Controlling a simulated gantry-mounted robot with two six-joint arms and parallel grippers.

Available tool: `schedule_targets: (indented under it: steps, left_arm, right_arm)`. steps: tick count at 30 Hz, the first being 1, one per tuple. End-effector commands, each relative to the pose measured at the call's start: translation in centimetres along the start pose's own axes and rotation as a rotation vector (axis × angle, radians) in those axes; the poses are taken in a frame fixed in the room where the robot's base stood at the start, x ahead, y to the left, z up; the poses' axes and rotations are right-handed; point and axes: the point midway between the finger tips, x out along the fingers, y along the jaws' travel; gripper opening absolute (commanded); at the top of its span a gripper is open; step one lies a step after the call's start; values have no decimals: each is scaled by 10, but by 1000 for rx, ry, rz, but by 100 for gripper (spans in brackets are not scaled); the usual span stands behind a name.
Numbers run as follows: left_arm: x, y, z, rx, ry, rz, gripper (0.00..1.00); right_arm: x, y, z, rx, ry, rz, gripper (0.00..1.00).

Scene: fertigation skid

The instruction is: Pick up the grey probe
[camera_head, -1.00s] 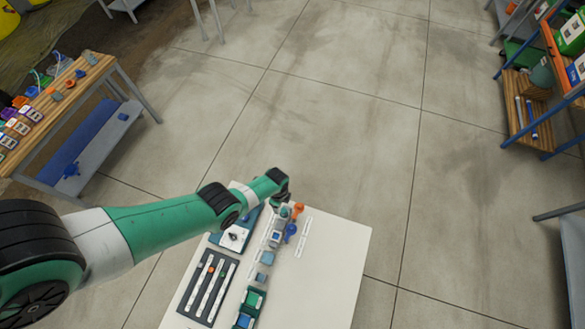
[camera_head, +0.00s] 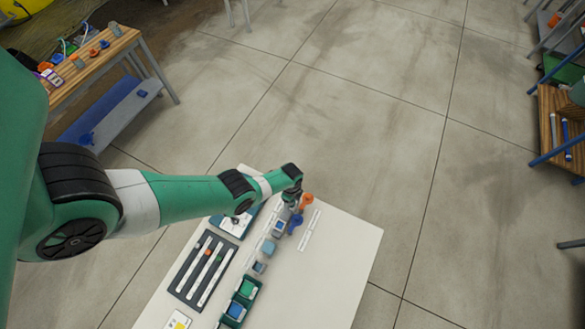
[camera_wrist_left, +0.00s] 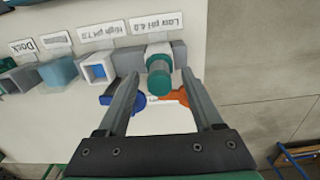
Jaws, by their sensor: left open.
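A grey cylinder with a teal end (camera_wrist_left: 159,76), apparently the grey probe, stands in a grey holder beside the "Low pH 4.0" label in the left wrist view. My left gripper (camera_wrist_left: 160,82) is open, with one finger on either side of it. I cannot tell whether either finger touches it. In the head view my left gripper (camera_head: 290,198) is above the far end of the white table (camera_head: 335,265), and the arm partly hides the probe there. My right gripper is not in view.
A blue piece (camera_head: 295,223) and an orange piece (camera_head: 306,202) lie close beside the gripper. A row of small blocks includes a teal one (camera_head: 268,248). A dark tray (camera_head: 187,289) holds strips; a green bin (camera_head: 251,298) stands nearer. The table's right side is clear.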

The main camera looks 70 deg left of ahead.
Motion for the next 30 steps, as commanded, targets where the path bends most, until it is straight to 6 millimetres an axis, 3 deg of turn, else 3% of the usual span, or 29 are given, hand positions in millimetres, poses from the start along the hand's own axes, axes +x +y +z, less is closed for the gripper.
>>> schedule_targets:
  steps: [1,8,20,30]
  left_arm:
    - [13,0,1,-2,0,0,68]
    - [10,0,1,-2,0,0,68]
    - [10,0,1,-2,0,0,0]
    - [10,0,1,-2,0,0,0]
  right_arm:
    - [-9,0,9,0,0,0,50]
    - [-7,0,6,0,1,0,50]
    - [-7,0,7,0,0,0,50]
    - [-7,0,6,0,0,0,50]
